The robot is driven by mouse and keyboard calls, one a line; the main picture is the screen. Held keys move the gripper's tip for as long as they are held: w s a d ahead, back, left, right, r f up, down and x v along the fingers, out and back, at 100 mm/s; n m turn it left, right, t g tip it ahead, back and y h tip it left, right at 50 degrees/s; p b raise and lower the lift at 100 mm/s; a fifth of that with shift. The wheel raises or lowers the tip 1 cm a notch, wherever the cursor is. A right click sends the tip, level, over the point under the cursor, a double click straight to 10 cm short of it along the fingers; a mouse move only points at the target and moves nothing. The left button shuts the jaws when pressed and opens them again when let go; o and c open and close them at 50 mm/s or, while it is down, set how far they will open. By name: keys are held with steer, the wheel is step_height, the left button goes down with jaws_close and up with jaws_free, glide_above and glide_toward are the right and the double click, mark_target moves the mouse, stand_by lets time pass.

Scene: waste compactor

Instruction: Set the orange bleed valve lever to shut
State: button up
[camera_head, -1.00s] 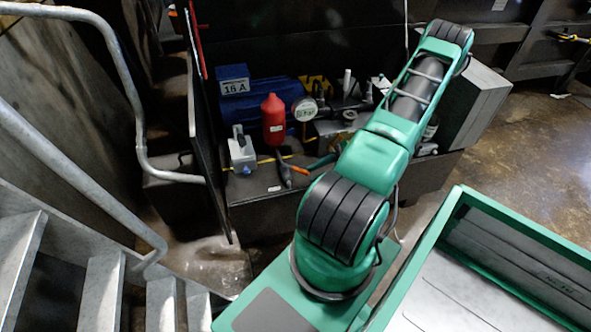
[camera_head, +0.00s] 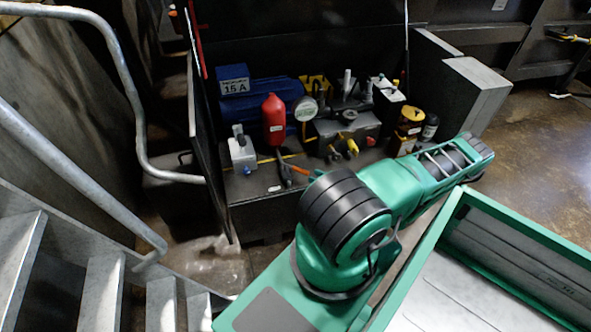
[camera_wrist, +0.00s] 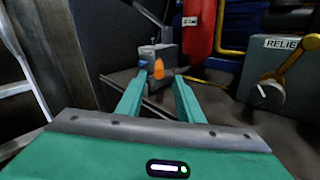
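An orange piece (camera_wrist: 158,69) shows in the wrist view in front of a small grey box (camera_wrist: 168,56), beyond my fingertips; I cannot tell for sure whether it is the bleed valve lever. In the head view a slim orange handle (camera_head: 299,169) lies by a dark tool-like piece, right of the small grey box (camera_head: 242,153). A valve block (camera_wrist: 262,78) labelled "RELIE…" with a dull yellow lever (camera_wrist: 298,55) is at the right of the wrist view. My gripper (camera_wrist: 158,92) is open and empty, apart from these things.
A red bottle (camera_head: 273,122) stands behind the bench's front, near a blue cylinder (camera_head: 262,92) and a round gauge (camera_head: 305,109). Yellow levers (camera_head: 352,147) sit on the block to the right. Brown and dark containers (camera_head: 408,130) stand further right. Metal stairs and a rail (camera_head: 75,190) are at left.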

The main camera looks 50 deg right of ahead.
mark_target(294, 169)
steer(key=x, duration=1)
steer(key=shift+w+a, duration=0.1)
steer(key=shift+w, duration=0.1)
